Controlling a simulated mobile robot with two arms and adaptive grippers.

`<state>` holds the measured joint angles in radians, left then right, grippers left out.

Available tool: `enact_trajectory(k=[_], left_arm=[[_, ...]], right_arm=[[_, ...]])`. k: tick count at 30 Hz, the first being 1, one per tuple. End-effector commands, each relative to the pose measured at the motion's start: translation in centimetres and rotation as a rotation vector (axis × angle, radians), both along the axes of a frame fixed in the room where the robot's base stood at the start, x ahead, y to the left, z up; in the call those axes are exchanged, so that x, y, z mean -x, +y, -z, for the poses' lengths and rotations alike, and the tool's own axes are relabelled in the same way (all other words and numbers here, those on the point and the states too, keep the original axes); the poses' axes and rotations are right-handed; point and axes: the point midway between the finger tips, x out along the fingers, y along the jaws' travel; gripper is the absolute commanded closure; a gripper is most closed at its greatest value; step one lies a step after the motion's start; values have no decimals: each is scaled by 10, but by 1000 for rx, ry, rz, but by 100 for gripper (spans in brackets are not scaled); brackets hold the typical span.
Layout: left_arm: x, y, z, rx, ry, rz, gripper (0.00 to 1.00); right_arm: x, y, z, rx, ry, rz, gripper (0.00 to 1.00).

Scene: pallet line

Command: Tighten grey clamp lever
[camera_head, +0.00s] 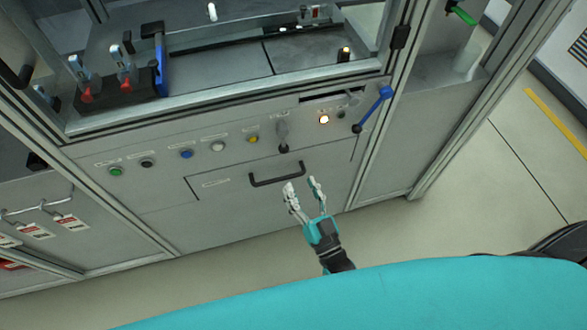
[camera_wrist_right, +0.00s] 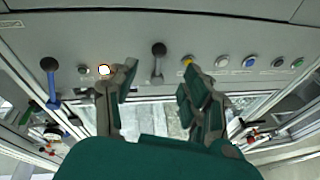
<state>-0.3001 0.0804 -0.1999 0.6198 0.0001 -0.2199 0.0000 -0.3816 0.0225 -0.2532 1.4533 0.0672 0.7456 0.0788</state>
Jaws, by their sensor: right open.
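The grey clamp lever (camera_head: 282,131) is on the front panel of the machine, between the yellow button and the lit button. Its black knob points down in the head view. In the wrist view, which looks inverted, the grey lever (camera_wrist_right: 157,70) shows with its knob up, between my fingers in the picture. My right gripper (camera_head: 303,186) is open and empty. It appears below the lever in the head view, near the drawer handle, and apart from the lever. My left gripper is in neither view.
A blue lever (camera_head: 374,109) is right of the lit button (camera_head: 323,119). A yellow button (camera_head: 253,139) is to the left, with more buttons beyond. A black drawer handle (camera_head: 277,180) sticks out below. Red-tipped toggle clamps (camera_head: 125,72) stand on the deck above.

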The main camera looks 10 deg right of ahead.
Motion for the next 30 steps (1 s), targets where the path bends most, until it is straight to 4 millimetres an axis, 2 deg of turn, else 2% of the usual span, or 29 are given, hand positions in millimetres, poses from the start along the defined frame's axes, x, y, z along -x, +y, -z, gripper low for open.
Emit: enact_trajectory(k=[3,7,25,28,30], left_arm=[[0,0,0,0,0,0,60],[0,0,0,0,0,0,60],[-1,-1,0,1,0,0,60],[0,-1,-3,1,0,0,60],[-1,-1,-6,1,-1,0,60]], right_arm=[[15,-3,4,0,0,-1,51],[22,-4,5,0,0,-1,51],[23,-4,7,2,5,-1,51],[23,-4,25,24,63,-8,51],[27,-4,54,59,159,-17,51]])
